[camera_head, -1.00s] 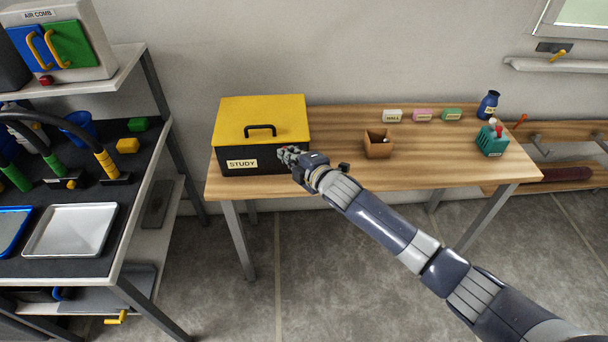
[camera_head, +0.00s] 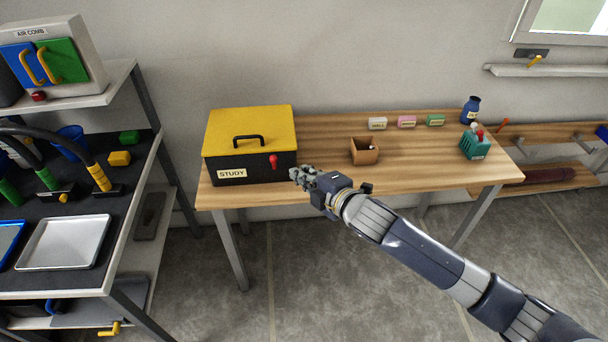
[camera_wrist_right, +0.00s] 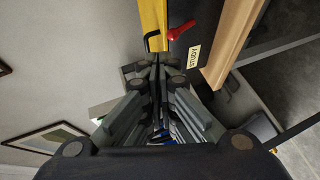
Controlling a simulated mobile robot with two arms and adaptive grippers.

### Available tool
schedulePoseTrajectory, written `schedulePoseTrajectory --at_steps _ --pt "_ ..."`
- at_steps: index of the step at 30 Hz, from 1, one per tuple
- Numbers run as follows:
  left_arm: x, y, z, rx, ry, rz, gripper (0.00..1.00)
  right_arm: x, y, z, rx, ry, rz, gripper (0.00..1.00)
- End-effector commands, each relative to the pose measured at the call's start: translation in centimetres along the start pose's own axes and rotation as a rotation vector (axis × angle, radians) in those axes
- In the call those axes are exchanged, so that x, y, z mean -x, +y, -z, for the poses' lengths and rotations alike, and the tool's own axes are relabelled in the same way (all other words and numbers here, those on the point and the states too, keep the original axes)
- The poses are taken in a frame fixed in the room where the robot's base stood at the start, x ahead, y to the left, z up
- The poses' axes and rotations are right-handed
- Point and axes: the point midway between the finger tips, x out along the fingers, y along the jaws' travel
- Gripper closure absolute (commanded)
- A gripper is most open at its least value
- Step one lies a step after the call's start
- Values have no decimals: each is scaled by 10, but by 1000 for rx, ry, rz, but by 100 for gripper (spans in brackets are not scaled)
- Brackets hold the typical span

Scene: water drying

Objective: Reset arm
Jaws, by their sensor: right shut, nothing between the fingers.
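My right gripper (camera_head: 300,174) is shut and empty, at the front right of the black box with the yellow lid (camera_head: 250,130) in the head view. The box carries a STUDY label and a red knob (camera_head: 273,161) on its front, and its lid is closed. In the right wrist view the gripper (camera_wrist_right: 157,65) has its fingers together, with the yellow lid (camera_wrist_right: 153,15), the red knob (camera_wrist_right: 181,30) and the STUDY label (camera_wrist_right: 194,56) beyond them. My left gripper does not show.
The box stands on a wooden table (camera_head: 320,180) with a small brown open box (camera_head: 365,152), several labelled blocks, a blue bottle (camera_head: 470,109) and a teal basket (camera_head: 475,147). A shelf with a metal tray (camera_head: 64,242) stands left. Open floor lies in front.

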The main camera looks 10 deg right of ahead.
Motion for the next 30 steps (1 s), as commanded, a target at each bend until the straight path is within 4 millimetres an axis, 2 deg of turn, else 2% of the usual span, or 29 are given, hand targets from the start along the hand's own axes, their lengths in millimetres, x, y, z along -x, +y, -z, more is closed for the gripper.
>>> schedulePoseTrajectory --at_steps 6,17,20,23,25,26,30 --pt "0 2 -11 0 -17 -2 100 4 1 0 0 1 0 100" --pt "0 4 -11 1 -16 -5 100 3 1 0 -1 0 0 100" --pt "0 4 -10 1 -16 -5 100 2 -7 -4 -19 -10 9 100" --pt "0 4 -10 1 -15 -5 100 -4 -35 -22 -98 -50 43 100" --pt "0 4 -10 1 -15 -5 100 -8 -72 -43 -192 -100 82 100" --pt "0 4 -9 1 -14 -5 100 -9 -90 -52 -239 -125 101 100" --pt "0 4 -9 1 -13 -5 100 0 -189 -92 -469 -256 194 100"
